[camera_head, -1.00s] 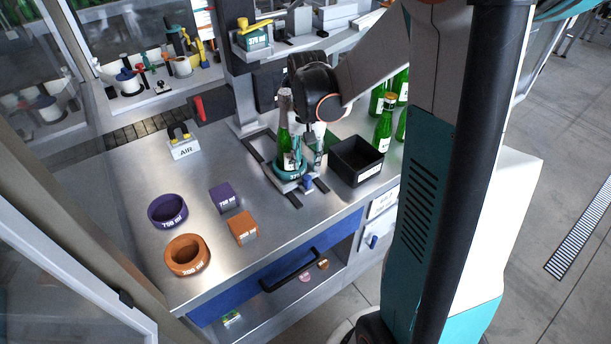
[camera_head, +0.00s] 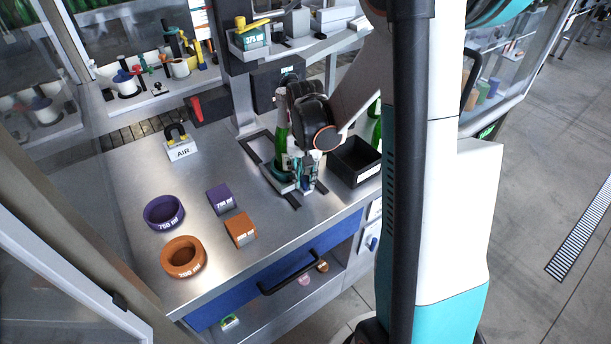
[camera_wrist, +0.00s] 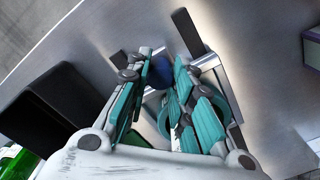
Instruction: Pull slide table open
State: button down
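The slide table is a small carriage on dark rails (camera_head: 254,151) on the steel worktop, with a teal ring holder at its middle. A green bottle with a dark foil top (camera_head: 282,128) stands upright in the holder. A blue knob (camera_wrist: 161,74) is at the slide's front side. My gripper (camera_head: 307,184) points down at the front of the slide, hiding part of the holder. In the wrist view its teal fingers (camera_wrist: 162,67) stand apart, one on each side of the knob. I cannot tell whether either finger touches it.
A black bin (camera_head: 352,164) stands close right of the slide. Purple and orange rings (camera_head: 183,258) and blocks (camera_head: 240,230) lie at left. The worktop between them and the slide is clear. A blue drawer with a black handle (camera_head: 290,272) is below the front edge.

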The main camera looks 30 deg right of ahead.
jog(key=shift+s, duration=1.9)
jog(key=c, duration=1.7)
grip_release()
jog(key=shift+o, duration=0.2)
notch_tip(320, 180, up, 8)
